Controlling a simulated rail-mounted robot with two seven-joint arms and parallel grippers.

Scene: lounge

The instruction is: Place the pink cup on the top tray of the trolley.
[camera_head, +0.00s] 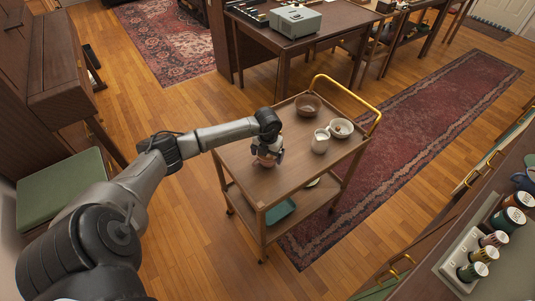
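The wooden trolley (262,190) stands in the middle of the view, with a gold handle at its far right end. My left gripper (267,157) points down over the left part of its top tray. A small pinkish cup (266,162) shows at and between the fingertips, at or very near the tray surface. The gripper covers much of the cup, and I cannot tell whether the fingers press on it. My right gripper is not in view.
A brown bowl (308,105), a white jar (320,141) and a white bowl (341,128) stand on the right part of the top tray. A teal tray (281,211) lies on the lower shelf. The tray's near left part is clear.

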